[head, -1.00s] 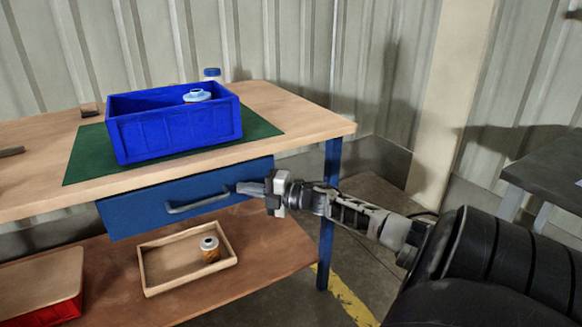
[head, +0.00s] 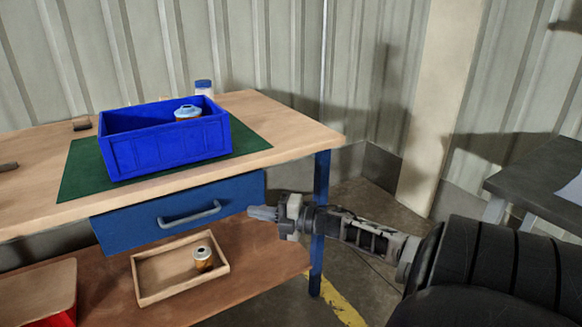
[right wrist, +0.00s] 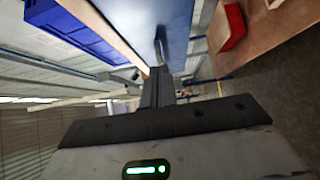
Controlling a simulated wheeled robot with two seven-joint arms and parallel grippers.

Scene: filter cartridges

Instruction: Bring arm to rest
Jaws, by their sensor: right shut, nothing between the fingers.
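My right gripper (head: 262,213) is shut and empty. It is in front of the workbench, near the right end of the blue drawer (head: 180,212), with a gap between its tips and the drawer handle (head: 190,218). In the right wrist view the closed fingers (right wrist: 158,88) point toward the drawer front (right wrist: 135,25). My left gripper is not in view.
A blue crate (head: 165,148) with a filter cartridge (head: 187,113) in it stands on a green mat (head: 80,180) on the bench. A wooden tray (head: 150,298) holding another cartridge (head: 203,259) lies on the lower shelf. A dark table (head: 540,180) stands at right.

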